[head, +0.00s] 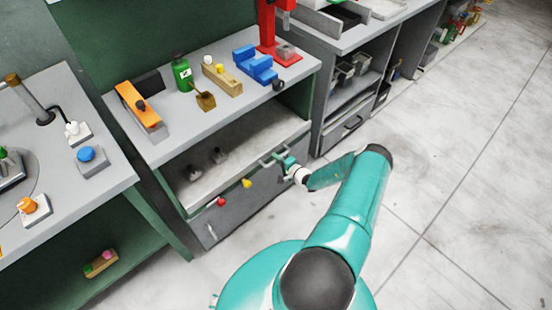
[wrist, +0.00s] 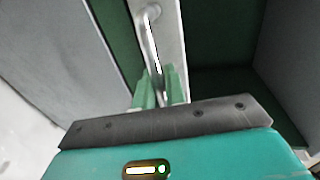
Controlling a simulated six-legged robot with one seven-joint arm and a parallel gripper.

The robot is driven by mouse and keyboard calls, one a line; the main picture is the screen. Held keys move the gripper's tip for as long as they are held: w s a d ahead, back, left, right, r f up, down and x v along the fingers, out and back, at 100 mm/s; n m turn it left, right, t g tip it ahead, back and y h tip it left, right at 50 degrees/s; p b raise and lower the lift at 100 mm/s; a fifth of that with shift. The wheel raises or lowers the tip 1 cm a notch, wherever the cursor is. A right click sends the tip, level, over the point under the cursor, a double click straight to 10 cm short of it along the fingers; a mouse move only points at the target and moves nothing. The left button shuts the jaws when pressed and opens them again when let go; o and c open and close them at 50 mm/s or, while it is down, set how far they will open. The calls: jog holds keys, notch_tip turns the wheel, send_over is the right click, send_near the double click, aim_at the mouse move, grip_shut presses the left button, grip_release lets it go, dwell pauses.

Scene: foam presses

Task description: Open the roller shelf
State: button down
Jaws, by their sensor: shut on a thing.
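My gripper (head: 282,160) is at this handle, at the end of my teal arm. In the wrist view, the handle (wrist: 148,32) runs along a light strip down to my green fingers (wrist: 160,88), which are shut around its near end. I cannot tell how far the shelf is out.
Below the shelf is a grey front panel (head: 262,195) with a red knob (head: 221,201) and a yellow knob (head: 246,183). The bench top (head: 175,125) carries a green bottle (head: 182,73), blue blocks (head: 258,68) and a red press (head: 267,28). The tiled floor (head: 450,180) is clear at right.

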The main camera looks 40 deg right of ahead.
jog(key=f+v, duration=0.2)
jog(key=v, duration=1)
jog(key=s+a+f+v, duration=0.1)
jog(key=f+v, duration=0.2)
jog(key=v, duration=1)
jog(key=shift+s+d, duration=0.4)
jog(key=shift+d, duration=0.1)
jog(key=c, duration=1.5)
grip_release()
jog(key=shift+f, duration=0.1)
jog(key=shift+s, duration=0.1)
jog(key=v, duration=1.3)
jog(key=shift+s, duration=0.25)
